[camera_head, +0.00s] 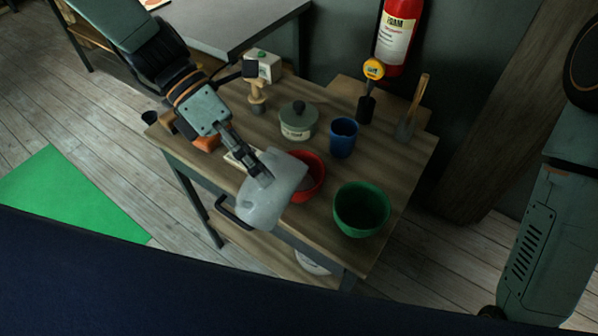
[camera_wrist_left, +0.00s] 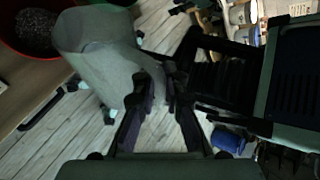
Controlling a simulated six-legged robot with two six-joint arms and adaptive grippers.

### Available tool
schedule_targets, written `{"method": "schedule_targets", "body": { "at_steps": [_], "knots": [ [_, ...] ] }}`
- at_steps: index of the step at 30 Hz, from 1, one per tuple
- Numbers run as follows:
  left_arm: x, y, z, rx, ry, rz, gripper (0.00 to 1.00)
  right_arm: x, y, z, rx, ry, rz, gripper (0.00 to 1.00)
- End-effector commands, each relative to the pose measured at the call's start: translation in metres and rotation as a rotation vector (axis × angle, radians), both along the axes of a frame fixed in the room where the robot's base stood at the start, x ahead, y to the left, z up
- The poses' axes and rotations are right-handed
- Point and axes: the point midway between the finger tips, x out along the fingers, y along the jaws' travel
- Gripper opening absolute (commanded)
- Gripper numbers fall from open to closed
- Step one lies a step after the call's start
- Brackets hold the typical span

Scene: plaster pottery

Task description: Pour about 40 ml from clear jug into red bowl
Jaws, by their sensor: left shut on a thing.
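In the left wrist view, the jug's upper end overlaps the rim of the red bowl (camera_wrist_left: 68,5), and grey grainy matter lies inside. I cannot tell whether anything is flowing. My right gripper is out of view.
A green bowl (camera_head: 362,212) stands right of the red bowl on the wooden table (camera_head: 395,165). A blue cup (camera_head: 342,137), a lidded pot (camera_head: 298,122) and upright tools (camera_head: 412,110) stand behind. A red extinguisher (camera_head: 400,35) is at the back wall.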

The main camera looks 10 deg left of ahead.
Motion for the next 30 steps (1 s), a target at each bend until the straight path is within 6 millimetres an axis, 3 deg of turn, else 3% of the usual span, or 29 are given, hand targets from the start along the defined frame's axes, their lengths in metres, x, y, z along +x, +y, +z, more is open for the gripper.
{"method": "schedule_targets", "body": {
  "at_steps": [9, 30],
  "knots": [
    [-0.0085, 0.0006, 0.0010, -0.061, -0.126, -0.006, 0.00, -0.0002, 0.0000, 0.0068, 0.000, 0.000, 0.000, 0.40],
    [-0.0086, 0.0007, 0.0002, -0.062, -0.133, -0.008, 0.00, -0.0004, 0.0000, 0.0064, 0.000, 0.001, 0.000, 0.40]
  ]
}}
